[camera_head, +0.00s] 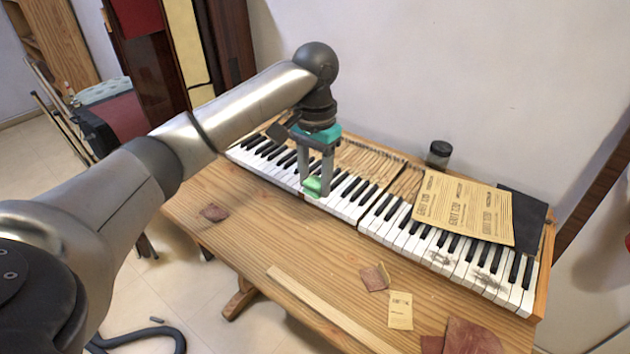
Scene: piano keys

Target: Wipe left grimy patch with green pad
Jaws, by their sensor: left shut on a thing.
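My left gripper (316,178) points down over the left-middle part of the piano keyboard (345,208). It is shut on a small green pad (313,187). The pad is at the white keys, close to their front ends; I cannot tell whether it touches them. Two dark grimy patches show on the white keys to the right: a left one (440,259) and a right one (487,282). Both are well to the right of the pad. The keys right under the pad are hidden. My right gripper is not in view.
A dark-lidded jar (438,155) stands behind. Brown scraps (375,277), a small paper card (400,310) and a wooden strip (325,312) lie on the wooden table (235,238).

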